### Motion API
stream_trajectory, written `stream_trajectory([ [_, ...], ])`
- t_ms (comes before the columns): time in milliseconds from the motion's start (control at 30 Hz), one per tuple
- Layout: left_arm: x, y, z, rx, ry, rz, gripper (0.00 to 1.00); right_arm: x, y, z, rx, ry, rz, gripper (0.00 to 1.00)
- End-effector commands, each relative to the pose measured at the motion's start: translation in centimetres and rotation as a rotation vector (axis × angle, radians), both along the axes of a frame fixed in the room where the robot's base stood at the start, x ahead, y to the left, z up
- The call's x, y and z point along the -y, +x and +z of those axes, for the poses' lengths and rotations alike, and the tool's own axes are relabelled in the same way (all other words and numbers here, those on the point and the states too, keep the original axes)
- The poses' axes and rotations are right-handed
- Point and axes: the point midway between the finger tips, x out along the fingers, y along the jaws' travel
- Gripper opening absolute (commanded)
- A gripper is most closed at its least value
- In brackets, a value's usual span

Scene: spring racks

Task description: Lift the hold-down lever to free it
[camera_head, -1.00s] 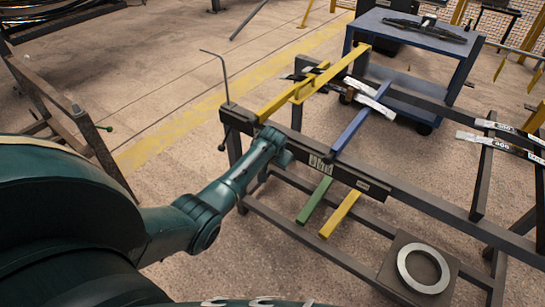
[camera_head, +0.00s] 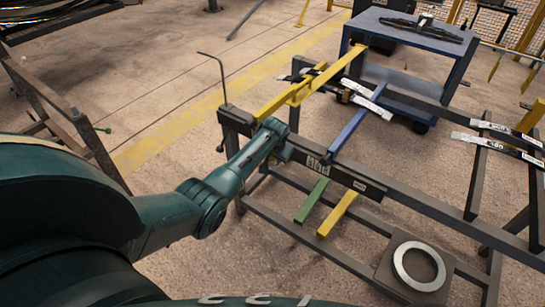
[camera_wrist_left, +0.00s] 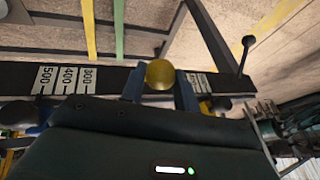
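A long yellow bar with a forked middle (camera_head: 298,94), which looks like the hold-down lever, slants across the rack. Its near end is beside my left wrist, at the dark front rail (camera_head: 395,197). In the left wrist view a round yellow knob (camera_wrist_left: 159,74) sits between the two fingers of my left gripper (camera_wrist_left: 161,88). The fingers stand apart on either side of it, in front of the dark rail with its number scale. Whether they press on the knob is not clear. In the head view my arm hides the fingertips. My right gripper is not in view.
A bent dark rod (camera_head: 219,72) stands up at the rack's left end. A blue bar (camera_head: 357,131) crosses to the right. Green (camera_head: 312,201) and yellow (camera_head: 338,214) bars stick out below. A metal ring (camera_head: 418,267) lies front right. A blue cart (camera_head: 419,38) stands behind.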

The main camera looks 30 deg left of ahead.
Motion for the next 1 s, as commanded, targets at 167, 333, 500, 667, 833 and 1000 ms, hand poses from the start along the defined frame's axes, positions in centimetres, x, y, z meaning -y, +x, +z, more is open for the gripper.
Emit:
stream_trajectory([
  [167, 0.0, -0.1, -0.1, -0.006, 0.0, 0.002, 0.45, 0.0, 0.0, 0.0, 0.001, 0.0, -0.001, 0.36],
  [333, 0.0, -0.3, -0.3, -0.01, -0.002, 0.002, 0.47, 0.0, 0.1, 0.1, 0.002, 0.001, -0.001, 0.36],
  [500, 0.1, -0.4, 0.0, -0.012, -0.002, 0.001, 0.47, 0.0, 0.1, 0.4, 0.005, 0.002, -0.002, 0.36],
  [667, 0.5, -1.0, 1.5, -0.012, -0.002, 0.001, 0.47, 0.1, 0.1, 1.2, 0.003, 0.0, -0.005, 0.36],
  [833, 1.2, -2.2, 4.2, -0.01, -0.002, 0.001, 0.47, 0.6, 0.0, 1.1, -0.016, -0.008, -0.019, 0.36],
  [1000, 2.0, -3.3, 7.1, -0.007, -0.002, 0.001, 0.47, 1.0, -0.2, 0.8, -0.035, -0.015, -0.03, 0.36],
])
